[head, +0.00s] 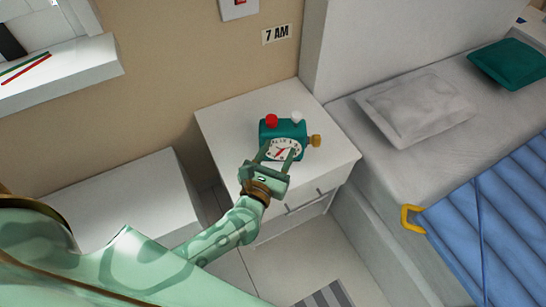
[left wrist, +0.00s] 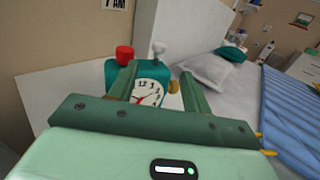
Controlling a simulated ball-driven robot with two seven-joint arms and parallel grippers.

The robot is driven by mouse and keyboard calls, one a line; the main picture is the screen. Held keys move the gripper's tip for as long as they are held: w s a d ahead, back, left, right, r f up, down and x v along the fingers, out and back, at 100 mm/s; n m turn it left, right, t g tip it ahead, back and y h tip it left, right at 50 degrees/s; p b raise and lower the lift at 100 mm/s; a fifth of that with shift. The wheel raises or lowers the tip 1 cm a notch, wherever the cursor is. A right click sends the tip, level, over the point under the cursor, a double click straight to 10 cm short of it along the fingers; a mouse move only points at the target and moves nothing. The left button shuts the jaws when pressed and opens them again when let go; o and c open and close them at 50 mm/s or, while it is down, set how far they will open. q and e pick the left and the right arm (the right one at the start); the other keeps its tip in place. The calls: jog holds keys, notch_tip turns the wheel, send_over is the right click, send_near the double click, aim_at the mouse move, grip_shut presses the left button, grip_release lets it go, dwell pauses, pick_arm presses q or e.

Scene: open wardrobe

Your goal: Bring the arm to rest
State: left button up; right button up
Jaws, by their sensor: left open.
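My left arm comes in from the left in the head view, and its green gripper (head: 277,152) is over the front part of the white nightstand (head: 337,147). The gripper is open, with its fingers pointing at a teal alarm clock (head: 270,133). The clock stands upright, with a white dial, a red button, a white knob and a brass knob on its side. In the left wrist view the clock (left wrist: 117,73) shows between and behind the two fingers (left wrist: 160,85). I cannot tell whether a finger touches it. My right gripper is not in view.
A bed with a grey pillow (head: 411,107), a green pillow (head: 512,64) and a blue blanket (head: 497,205) stands to the right. A white shelf (head: 60,75) and a low white unit (head: 125,200) are on the left. A "7 AM" sign (head: 276,34) is on the wall.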

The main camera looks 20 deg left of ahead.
pick_arm(q)
jog(key=shift+s, duration=1.1)
